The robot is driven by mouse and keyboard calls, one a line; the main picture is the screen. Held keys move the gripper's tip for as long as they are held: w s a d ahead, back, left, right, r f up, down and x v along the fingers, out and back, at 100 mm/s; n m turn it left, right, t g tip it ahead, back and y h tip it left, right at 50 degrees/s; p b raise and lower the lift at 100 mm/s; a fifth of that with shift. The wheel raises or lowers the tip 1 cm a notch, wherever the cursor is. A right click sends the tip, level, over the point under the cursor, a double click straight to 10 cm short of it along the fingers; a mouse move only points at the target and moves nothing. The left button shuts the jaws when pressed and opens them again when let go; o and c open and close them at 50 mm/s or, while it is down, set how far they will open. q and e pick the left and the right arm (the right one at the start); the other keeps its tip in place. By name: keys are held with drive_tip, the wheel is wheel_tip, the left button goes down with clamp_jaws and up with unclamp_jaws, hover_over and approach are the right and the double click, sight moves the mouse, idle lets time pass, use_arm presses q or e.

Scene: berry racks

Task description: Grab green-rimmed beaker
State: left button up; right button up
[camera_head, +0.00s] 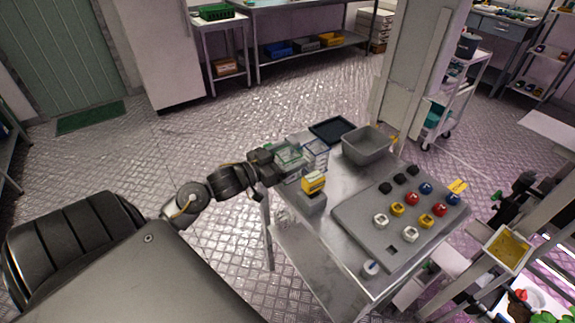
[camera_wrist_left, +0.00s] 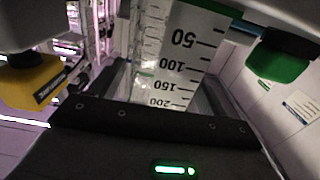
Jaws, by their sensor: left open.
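The green-rimmed beaker (camera_head: 291,155) is a clear vessel at the table's far left edge in the head view. My left gripper (camera_head: 272,166) is right at it, partly covering it. In the left wrist view a clear graduated wall (camera_wrist_left: 178,60) with upside-down marks from 50 to 200 stands between the open fingers. A green piece (camera_wrist_left: 279,62) shows at the right finger; I cannot tell if it is the rim. Contact with the fingers cannot be made out. My right gripper is not in view.
A yellow device (camera_head: 313,182) on a grey block stands close to the gripper, with clear containers (camera_head: 316,150) beside it. Behind are a black tray (camera_head: 332,126) and a grey bin (camera_head: 350,147). A grey board (camera_head: 362,228) with several coloured knobs fills the table's right.

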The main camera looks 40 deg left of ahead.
use_arm(q)
drive_tip(key=c, duration=1)
